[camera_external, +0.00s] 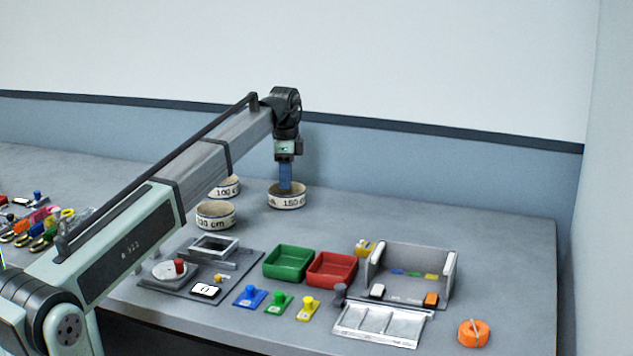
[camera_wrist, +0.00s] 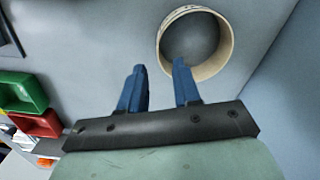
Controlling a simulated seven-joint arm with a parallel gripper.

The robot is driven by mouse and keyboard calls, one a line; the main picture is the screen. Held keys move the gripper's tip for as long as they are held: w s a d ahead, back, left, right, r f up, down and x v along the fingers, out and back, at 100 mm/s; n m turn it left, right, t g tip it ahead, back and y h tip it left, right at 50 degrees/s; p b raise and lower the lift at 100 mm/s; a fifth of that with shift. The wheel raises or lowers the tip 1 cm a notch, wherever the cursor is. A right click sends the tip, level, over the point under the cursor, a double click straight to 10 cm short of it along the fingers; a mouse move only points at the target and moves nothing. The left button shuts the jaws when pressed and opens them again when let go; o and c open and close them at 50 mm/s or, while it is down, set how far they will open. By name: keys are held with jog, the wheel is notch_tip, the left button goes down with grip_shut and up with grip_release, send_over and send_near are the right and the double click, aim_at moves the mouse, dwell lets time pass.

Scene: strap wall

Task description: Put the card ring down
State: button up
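The card ring marked 180 cm (camera_external: 288,201) is a cream band with dark lettering, and it appears to rest upright on the grey table near the back wall. In the wrist view the ring (camera_wrist: 226,54) lies at the upper right, with bare table showing through it.
Two similar rings, marked 100 cm (camera_external: 228,189) and 130 cm (camera_external: 216,217), stand to the left. Green (camera_external: 290,262) and red (camera_external: 332,269) trays, a grey fixture (camera_external: 200,279) and an open grey holder (camera_external: 447,279) stand in front. The table right of the ring is clear.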

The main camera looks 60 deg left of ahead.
notch_tip(320, 180, up, 6)
jog(key=shift+r, duration=0.25)
dwell(0.4)
